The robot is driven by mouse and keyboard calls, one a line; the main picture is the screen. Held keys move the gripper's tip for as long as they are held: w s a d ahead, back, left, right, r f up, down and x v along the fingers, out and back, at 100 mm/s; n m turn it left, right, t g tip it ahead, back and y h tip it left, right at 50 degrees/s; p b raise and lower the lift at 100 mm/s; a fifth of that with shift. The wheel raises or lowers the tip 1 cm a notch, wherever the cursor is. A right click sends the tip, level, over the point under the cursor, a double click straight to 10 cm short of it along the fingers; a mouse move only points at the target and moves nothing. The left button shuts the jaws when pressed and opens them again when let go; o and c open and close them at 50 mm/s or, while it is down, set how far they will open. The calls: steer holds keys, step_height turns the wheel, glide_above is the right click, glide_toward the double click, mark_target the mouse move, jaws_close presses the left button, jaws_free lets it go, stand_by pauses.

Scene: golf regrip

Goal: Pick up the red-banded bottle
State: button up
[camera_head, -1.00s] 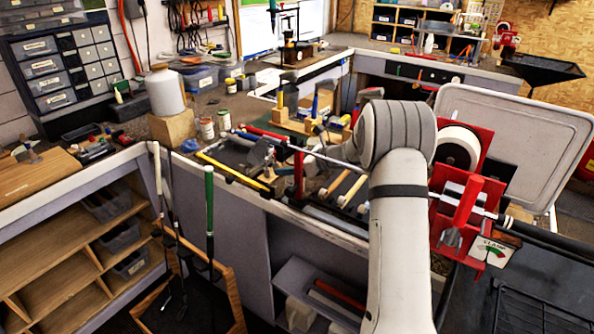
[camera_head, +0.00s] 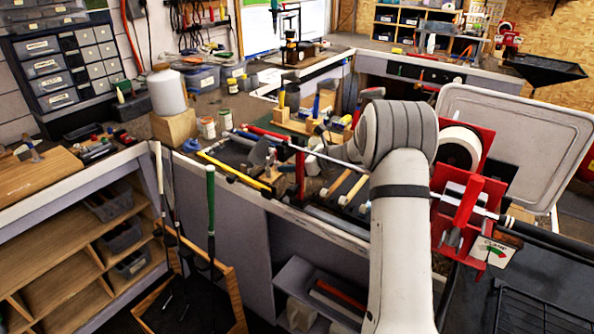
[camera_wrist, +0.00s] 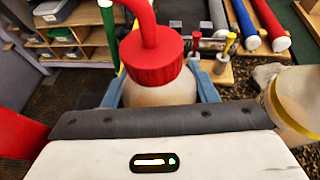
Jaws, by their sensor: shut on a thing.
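In the wrist view, a bottle with a red screw cap and a bent red spout (camera_wrist: 155,58) stands between the two blue fingers of my gripper (camera_wrist: 158,88). The fingers press on either side of its pale body (camera_wrist: 160,94), just under the cap. My gripper is shut on it. The lower body is hidden behind my gripper's housing, so I cannot see a red band. In the head view my arm's wrist blocks a clear view of the gripper and bottle.
A translucent container with a yellow band (camera_wrist: 291,108) stands close right in the wrist view. Grips on a wooden rack (camera_wrist: 208,72) lie beyond. In the head view, a red clamp stand (camera_head: 468,205) is right of my arm; a white jug (camera_head: 166,91) stands back left.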

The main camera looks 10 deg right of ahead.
steer(key=shift+r, duration=0.15)
step_height(320, 180, up, 18)
stand_by(0.6)
